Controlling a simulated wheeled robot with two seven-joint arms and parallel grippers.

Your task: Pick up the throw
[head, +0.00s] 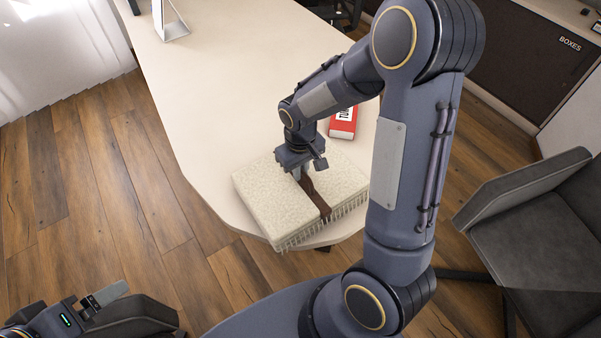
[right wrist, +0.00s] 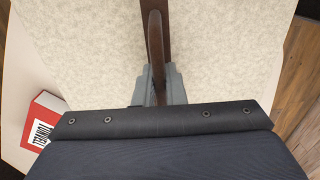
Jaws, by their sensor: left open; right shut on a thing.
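The throw (head: 269,199) is a folded cream textured block with a fringe along its front edge. It lies on the near rounded end of the table, and a brown strap (head: 318,201) runs around it. My right gripper (head: 302,173) is above the throw, shut on the strap's raised handle. In the right wrist view the brown handle (right wrist: 156,45) stands between the two grey fingers (right wrist: 158,88), with the cream throw (right wrist: 90,50) beneath. My left gripper (head: 98,298) is open and empty at the lower left, above the floor, away from the table.
The pale table (head: 205,95) is mostly clear. A red book (head: 343,127) lies behind the throw and shows in the right wrist view (right wrist: 40,122). A metal stand (head: 171,22) is at the far left. A grey chair (head: 540,225) is at the right.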

